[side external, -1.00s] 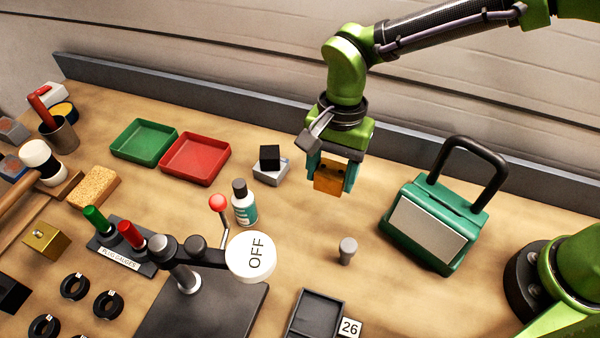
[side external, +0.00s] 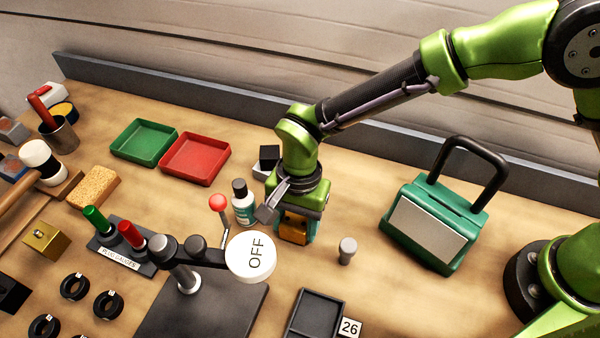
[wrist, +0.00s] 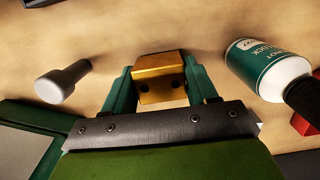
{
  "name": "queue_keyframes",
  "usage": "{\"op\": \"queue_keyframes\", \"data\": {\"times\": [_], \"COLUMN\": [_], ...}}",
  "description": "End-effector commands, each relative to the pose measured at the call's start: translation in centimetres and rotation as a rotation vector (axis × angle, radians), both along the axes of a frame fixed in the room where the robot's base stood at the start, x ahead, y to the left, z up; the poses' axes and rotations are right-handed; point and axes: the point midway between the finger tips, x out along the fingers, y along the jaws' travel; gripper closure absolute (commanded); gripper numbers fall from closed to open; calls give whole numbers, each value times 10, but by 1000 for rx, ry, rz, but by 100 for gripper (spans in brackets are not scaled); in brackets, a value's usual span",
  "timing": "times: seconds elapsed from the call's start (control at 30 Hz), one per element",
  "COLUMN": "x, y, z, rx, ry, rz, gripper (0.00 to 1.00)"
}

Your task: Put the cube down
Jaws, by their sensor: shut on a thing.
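My gripper (side external: 295,228) is shut on a brass-orange cube (side external: 293,237), with one teal finger on each side of it. In the wrist view the cube (wrist: 160,68) sits between the fingers, with dark holes on its near face. The cube is low at the wooden bench (side external: 370,290); I cannot tell whether its underside touches the wood.
A white-and-teal bottle (side external: 243,208) stands close left of my gripper. A grey knobbed peg (side external: 347,251) stands to the right, beside a green case (side external: 432,228). Green (side external: 143,158) and red (side external: 195,181) trays lie behind left.

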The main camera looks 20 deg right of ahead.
Motion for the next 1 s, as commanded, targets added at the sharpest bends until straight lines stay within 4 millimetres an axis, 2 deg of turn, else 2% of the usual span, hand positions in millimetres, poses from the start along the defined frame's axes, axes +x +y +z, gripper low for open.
{"op": "queue_keyframes", "data": {"times": [0.37, 0.4, 0.57, 0.87, 1.0], "x": [0, 0, 0, 0, 2], "y": [0, 0, 0, 0, -1], "z": [-4, -5, -5, -3, 12], "rx": [0, 0, 0, 1, 3], "ry": [0, 0, 0, -1, -3], "rz": [0, 1, 1, 1, 1], "gripper": [82, 39, 17, 17, 17]}}
